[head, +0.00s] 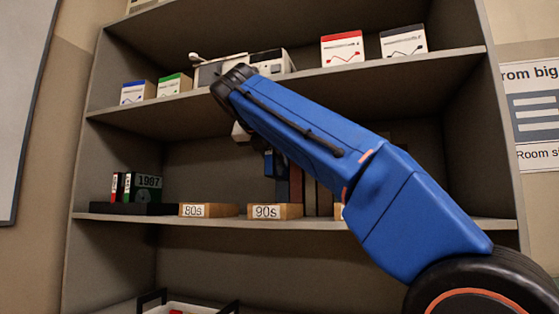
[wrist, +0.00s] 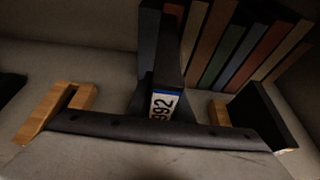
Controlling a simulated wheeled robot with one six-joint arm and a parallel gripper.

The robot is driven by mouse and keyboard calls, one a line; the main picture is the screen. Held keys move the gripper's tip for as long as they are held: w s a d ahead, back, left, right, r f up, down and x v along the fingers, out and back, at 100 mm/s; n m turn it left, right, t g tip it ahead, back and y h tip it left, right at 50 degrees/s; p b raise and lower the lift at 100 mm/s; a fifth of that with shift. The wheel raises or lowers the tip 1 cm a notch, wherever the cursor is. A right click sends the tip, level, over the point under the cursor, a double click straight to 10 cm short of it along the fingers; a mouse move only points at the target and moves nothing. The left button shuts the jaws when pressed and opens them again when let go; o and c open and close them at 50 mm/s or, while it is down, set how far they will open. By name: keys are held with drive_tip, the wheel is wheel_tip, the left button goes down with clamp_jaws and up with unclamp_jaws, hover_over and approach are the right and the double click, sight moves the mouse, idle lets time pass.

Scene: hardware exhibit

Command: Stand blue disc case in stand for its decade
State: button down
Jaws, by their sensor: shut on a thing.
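The blue disc case (wrist: 163,105) is held upright in my gripper (wrist: 160,92). Its white label with a blue band reads "992", with the first digit hidden. In the head view a dark blue piece (head: 270,163), likely this case, shows below my arm, above the 90s stand. A third stand (head: 339,211) is mostly hidden by my arm. Wood pieces show left (wrist: 60,105) and right (wrist: 222,112) of the case. My fingertips are hidden in the head view.
A black tray (head: 105,209) at left holds other cases, one marked 1987 (head: 148,186). Several upright books (wrist: 225,50) stand behind the case. The shelf above (head: 300,82) holds boxes and a device. Bare shelf surface (wrist: 95,55) lies left of the books.

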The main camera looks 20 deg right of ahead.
sight(277, 179)
drive_tip(key=shift+f, duration=2.65)
drive_tip(key=shift+s+a+f, duration=0.1)
drive_tip(key=shift+s+f, duration=0.1)
drive_tip(key=shift+f, duration=0.45)
idle(0.4)
drive_tip(key=shift+f, duration=1.25)
drive_tip(key=c, duration=1.5)
unclamp_jaws()
drive_tip(key=shift+c, duration=0.2)
